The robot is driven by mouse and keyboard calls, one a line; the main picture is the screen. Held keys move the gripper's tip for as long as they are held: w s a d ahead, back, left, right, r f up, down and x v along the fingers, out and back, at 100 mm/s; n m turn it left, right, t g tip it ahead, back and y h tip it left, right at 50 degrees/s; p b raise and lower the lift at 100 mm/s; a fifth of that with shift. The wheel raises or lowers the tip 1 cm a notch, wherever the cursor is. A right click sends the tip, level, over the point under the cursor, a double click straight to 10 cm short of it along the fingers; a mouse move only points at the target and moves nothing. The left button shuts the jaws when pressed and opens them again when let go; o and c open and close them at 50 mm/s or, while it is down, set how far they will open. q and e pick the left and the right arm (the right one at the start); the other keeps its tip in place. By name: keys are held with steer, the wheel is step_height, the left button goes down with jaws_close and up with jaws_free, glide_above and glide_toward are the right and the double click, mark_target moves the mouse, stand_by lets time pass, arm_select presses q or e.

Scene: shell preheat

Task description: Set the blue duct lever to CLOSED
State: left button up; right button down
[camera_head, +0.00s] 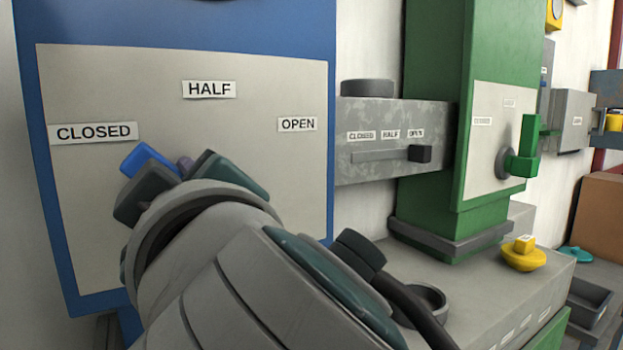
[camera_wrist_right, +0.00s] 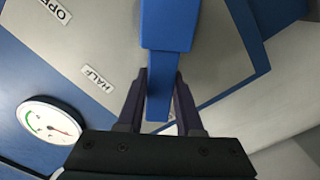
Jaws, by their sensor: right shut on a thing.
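The blue duct lever (camera_head: 148,160) shows only partly in the head view, its blue end just below and right of the CLOSED label (camera_head: 93,132). The rest of it and its pivot are hidden behind my right gripper (camera_head: 168,178). In the right wrist view the blue lever (camera_wrist_right: 170,30) runs down between the two fingers of my right gripper (camera_wrist_right: 161,80), which is shut on its handle. The HALF label (camera_head: 209,89) is above and the OPEN label (camera_head: 298,124) is to the right on the grey plate (camera_head: 270,90). My left gripper is not in view.
A grey duct with a small slider (camera_head: 420,153) joins the blue duct to a green duct (camera_head: 435,50) with a green lever (camera_head: 525,150). A round gauge (camera_wrist_right: 50,120) shows in the right wrist view.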

steer(key=c, duration=0.6)
jaws_free()
steer(key=shift+o, duration=0.2)
steer(key=shift+s+d, duration=0.1)
steer(key=shift+s, duration=0.1)
steer(key=p+v, duration=0.3)
steer(key=v, duration=0.6)
steer(key=shift+s+d+p, duration=0.15)
steer(key=shift+s+p, duration=0.05)
steer(key=shift+p, duration=0.1)
